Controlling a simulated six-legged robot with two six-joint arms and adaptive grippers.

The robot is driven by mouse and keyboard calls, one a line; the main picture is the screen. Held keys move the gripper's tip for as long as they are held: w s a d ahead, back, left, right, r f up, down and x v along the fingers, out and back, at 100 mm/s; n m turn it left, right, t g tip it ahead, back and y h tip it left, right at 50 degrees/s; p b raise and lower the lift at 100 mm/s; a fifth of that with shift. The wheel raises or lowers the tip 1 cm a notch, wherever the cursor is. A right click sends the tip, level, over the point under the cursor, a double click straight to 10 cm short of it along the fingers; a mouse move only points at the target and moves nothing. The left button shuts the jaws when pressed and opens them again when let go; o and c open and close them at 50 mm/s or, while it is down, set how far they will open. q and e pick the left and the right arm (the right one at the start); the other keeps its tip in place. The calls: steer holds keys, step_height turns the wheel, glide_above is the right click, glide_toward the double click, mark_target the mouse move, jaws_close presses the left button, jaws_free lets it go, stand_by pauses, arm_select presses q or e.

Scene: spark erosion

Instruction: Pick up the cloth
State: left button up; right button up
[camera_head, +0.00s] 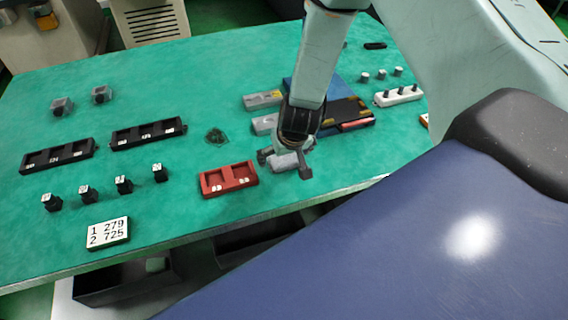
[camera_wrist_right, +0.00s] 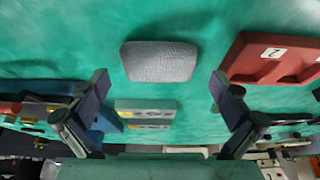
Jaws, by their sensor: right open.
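The cloth, a small grey rounded pad, (camera_wrist_right: 160,61) lies on the green table top in the right wrist view. It also shows in the head view (camera_head: 286,162), partly hidden by my right gripper. My right gripper (camera_head: 284,164) points down over the cloth, with one finger to each side of it. In the right wrist view its fingers (camera_wrist_right: 160,84) are spread wide, with the cloth between and beyond the tips, not gripped. Whether the fingertips touch the table I cannot tell. My left gripper is in neither view.
A red two-compartment tray (camera_head: 228,189) stands close left of the cloth. Grey blocks (camera_head: 263,100) and a blue tray (camera_head: 298,84) lie behind. Black trays (camera_head: 57,158), small black blocks (camera_head: 124,184) and a number card (camera_head: 108,232) are at left. The table's front edge is near.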

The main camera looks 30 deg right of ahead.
steer(key=shift+w+d+f, duration=0.1)
steer(key=shift+w+f, duration=0.05)
steer(key=shift+f, duration=0.25)
steer(key=shift+r, duration=0.2)
steer(key=shift+f, duration=0.15)
steer(key=c, duration=1)
steer(key=shift+r, duration=0.35)
step_height(320, 180, up, 28)
steer(key=p, duration=1.9)
steer(key=shift+f, duration=0.25)
